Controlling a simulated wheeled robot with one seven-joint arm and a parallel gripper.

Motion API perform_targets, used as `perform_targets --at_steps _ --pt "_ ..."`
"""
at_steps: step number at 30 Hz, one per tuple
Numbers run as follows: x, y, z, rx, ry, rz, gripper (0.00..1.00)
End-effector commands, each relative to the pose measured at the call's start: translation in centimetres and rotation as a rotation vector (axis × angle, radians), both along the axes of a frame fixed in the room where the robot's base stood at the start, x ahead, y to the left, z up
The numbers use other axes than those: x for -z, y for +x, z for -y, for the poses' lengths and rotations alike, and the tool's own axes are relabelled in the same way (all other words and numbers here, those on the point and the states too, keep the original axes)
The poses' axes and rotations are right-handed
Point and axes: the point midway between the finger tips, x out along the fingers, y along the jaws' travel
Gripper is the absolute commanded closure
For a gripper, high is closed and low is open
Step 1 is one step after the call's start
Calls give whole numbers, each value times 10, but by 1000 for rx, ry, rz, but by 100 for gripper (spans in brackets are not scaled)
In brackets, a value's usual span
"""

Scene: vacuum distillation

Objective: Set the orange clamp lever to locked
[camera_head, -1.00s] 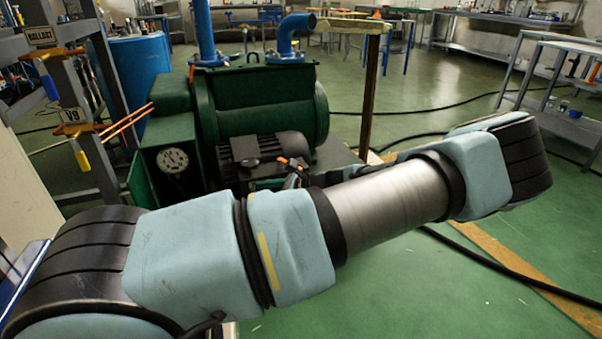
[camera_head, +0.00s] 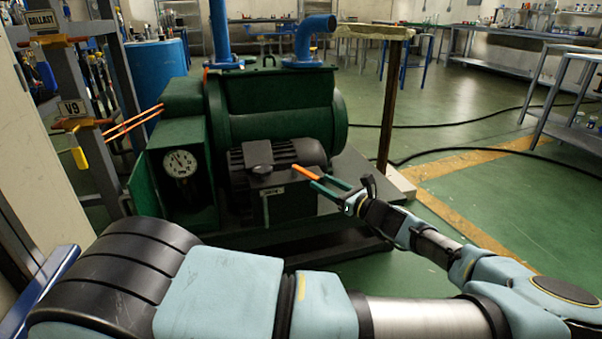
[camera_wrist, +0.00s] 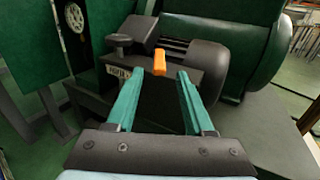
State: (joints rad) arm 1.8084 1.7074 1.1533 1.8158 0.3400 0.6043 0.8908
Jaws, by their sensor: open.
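The orange clamp lever (camera_head: 306,172) sticks out beside the black motor on the green pump, pointing toward my gripper. In the wrist view the orange lever (camera_wrist: 159,62) shows as a short block above a dark box with a small label plate. My gripper (camera_head: 324,184) has teal fingers spread apart and comes in from the right in the head view. In the wrist view my gripper (camera_wrist: 157,80) is open, with the lever just past and between its fingertips. I cannot tell whether a finger touches it. The lever's base is partly hidden.
The pump's black motor (camera_head: 279,160) and a round gauge (camera_head: 180,164) are close by. A wooden post (camera_head: 390,105) stands behind my gripper. A rack with a V9 label (camera_head: 72,107) is at left. Green floor is open at right, with a black hose across it.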

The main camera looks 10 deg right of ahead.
Motion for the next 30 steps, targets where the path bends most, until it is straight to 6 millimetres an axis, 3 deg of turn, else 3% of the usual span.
perform_targets --at_steps 9,15,28,30 --pt "2 50 -34 -4 0 1 48" --pt "1 71 -47 -2 0 0 48" --pt "0 79 -52 -1 -1 -1 48" --pt "0 79 -52 -1 -1 -1 55"
